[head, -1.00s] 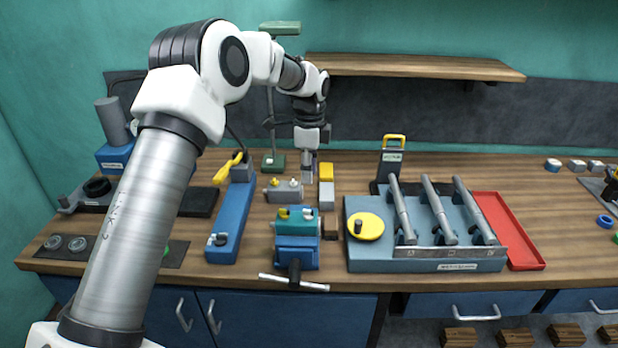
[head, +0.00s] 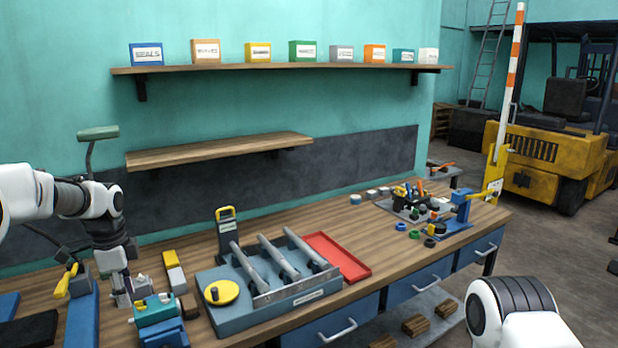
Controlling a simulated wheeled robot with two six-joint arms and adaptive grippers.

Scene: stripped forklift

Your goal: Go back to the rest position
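My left arm comes in from the left edge. Its gripper (head: 122,290) points down over the left part of the workbench (head: 395,253), just behind the teal vise (head: 157,312). Its fingers are small and partly lost against the grey block there, so I cannot tell whether they are open or hold anything. A white and dark link of my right arm shows at the lower right, in front of the bench. My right gripper is out of the picture.
A blue-grey fixture (head: 225,318) with several grey cylinders and a red tray (head: 337,257) stand mid-bench. A blue vise (head: 458,215) and small parts sit at the right end. Two shelves (head: 220,150) hang above. A yellow forklift (head: 535,150) stands beyond, with open floor before it.

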